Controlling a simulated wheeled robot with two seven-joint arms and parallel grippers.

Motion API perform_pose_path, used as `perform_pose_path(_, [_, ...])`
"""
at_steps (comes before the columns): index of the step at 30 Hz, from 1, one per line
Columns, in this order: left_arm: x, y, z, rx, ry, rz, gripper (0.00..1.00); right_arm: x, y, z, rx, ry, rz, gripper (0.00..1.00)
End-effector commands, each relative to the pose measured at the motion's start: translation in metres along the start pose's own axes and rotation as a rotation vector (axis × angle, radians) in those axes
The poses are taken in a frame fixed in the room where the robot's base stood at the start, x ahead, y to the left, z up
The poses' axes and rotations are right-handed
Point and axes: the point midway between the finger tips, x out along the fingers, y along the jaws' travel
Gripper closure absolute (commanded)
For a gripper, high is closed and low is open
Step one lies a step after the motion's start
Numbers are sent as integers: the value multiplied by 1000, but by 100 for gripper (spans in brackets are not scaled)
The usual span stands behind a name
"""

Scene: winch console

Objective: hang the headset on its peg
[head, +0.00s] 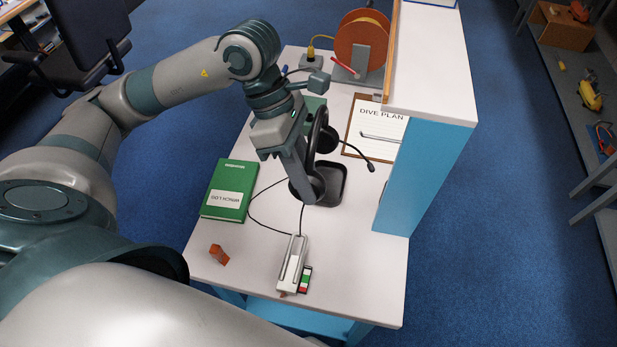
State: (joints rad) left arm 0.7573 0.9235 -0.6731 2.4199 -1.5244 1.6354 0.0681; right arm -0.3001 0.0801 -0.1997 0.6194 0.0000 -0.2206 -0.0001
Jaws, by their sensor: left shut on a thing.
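The black headset (318,126) is in the grip of my left gripper (303,190), over the white desk. Its headband stands up beside the fingers, one ear cup is at the fingertips and the other sits farther back. Its thin microphone boom points right. My left gripper is shut on it and hides part of it. I cannot tell whether the headset still touches the black tray (336,194) just beneath. I cannot make out the peg for certain. My right gripper is not in view.
A cable runs from the headset towards a white device (292,262). A green book (230,188) lies left, an orange block (218,254) in front. The clipboard (372,124) and a blue-sided raised shelf (425,175) stand right. A cable reel (361,45) is behind.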

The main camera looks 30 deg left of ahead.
Motion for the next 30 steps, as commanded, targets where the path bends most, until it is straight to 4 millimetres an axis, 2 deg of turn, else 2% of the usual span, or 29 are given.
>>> perform_pose_path(11, [2, 0, 5, 1, 0, 1, 100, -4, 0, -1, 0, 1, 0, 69])
perform_pose_path(30, [16, 0, 32, 0, 0, -1, 100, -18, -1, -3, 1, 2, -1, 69])
